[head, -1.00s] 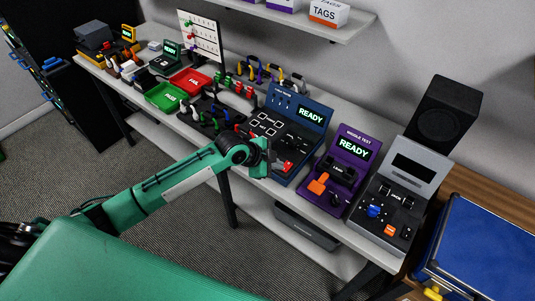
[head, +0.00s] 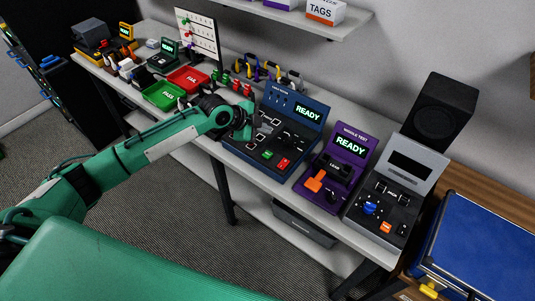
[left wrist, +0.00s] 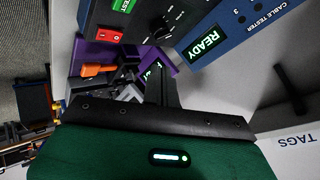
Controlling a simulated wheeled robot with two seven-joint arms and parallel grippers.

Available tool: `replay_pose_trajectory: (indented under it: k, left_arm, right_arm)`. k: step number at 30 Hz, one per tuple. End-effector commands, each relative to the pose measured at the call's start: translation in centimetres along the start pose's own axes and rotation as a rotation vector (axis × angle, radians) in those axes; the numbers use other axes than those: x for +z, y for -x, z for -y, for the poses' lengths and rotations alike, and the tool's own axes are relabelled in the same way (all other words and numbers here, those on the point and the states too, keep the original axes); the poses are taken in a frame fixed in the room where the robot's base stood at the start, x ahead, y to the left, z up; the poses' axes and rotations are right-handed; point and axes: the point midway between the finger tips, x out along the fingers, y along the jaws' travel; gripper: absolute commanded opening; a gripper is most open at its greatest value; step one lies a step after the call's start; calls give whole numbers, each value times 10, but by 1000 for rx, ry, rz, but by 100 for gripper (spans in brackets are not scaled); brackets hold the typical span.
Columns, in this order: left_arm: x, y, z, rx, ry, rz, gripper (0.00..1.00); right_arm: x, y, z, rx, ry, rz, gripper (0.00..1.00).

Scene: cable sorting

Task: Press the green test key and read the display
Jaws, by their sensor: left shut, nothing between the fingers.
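The blue cable tester (head: 318,128) stands on the bench with its display (head: 308,111) lit and reading READY. Its green test key (head: 268,154) and red key (head: 284,162) are on the lower part of its sloping face. In the left wrist view the green TEST key (left wrist: 123,5) is at the top edge, the red key (left wrist: 109,36) is beside it, and the display (left wrist: 203,41) reads READY. My left gripper (head: 262,136) is over the tester's left part, shut and empty, apart from the green key; its dark finger (left wrist: 161,88) shows. My right gripper is not in view.
A purple tester (head: 330,172) with an orange lever and READY display stands to the right, then a grey unit (head: 405,163) with a dark screen. Green (head: 163,96) and red (head: 188,79) trays and several plugs lie to the left. A shelf (head: 290,17) overhangs behind.

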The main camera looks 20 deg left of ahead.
Motion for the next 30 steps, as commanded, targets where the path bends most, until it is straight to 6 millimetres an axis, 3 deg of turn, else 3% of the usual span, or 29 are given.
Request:
replay_pose_trajectory:
  k: [16,22,30]
  left_arm:
    - [34,-47,-34,0,1,1,0]
    - [43,-59,-43,1,1,0,0]
    - [44,-60,-44,0,1,0,0]
  right_arm:
    - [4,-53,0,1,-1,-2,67]
    - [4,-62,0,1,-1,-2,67]
    - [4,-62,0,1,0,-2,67]
